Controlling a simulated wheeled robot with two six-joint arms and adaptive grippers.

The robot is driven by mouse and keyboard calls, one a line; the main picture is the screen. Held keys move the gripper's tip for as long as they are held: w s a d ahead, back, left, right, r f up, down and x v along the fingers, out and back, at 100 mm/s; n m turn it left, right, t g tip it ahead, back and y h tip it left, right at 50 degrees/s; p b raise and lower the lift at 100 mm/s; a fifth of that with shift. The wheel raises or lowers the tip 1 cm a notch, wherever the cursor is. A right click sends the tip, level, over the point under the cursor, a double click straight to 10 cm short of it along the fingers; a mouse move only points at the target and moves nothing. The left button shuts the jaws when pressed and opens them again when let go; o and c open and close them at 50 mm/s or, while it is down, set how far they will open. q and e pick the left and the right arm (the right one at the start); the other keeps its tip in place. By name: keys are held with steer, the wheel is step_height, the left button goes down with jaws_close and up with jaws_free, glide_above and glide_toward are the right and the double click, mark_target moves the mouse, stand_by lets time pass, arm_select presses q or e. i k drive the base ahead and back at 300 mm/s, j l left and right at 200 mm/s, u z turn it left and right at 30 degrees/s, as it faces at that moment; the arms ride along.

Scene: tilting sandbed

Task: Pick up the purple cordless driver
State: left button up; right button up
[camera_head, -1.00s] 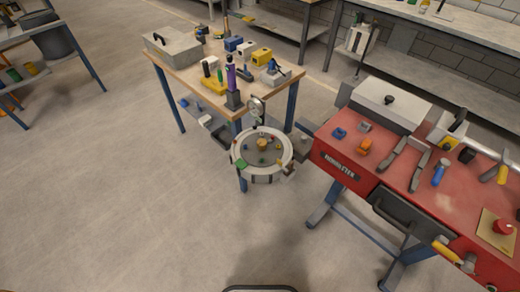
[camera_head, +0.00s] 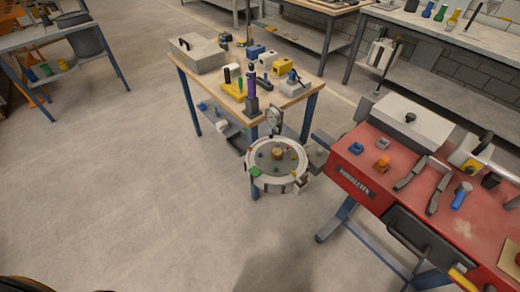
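The purple cordless driver (camera_head: 251,84) stands upright near the front corner of the wooden-topped table (camera_head: 205,84). Its dark, blocky base (camera_head: 252,105) is at the bottom. It is small and far off, so fine detail is hard to tell. Neither of my grippers shows in the head view, and nothing is seen near the driver from my arms.
A grey case (camera_head: 198,55), yellow and blue items crowd the table. A round white tray (camera_head: 277,183) with small coloured pieces stands before it. A red workbench (camera_head: 405,165) with tools is at right. Open floor (camera_head: 120,190) lies at left and front.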

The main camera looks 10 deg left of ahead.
mark_target(251, 76)
steer(key=j+z, duration=0.1)
steer(key=z, duration=0.3)
steer(key=j+z, duration=0.15)
steer(key=z, duration=0.2)
steer(key=j+z, duration=0.1)
steer(key=z, duration=0.3)
steer(key=j+z, duration=0.15)
steer(key=j, duration=0.25)
steer(key=k+j+z, duration=0.15)
steer(key=j, duration=0.3)
steer(key=j+z, duration=0.2)
steer(key=j, duration=0.2)
steer(key=k+j+z, duration=0.15)
steer(key=j, duration=0.2)
steer(key=k+j+z, duration=0.15)
steer(key=j, duration=0.25)
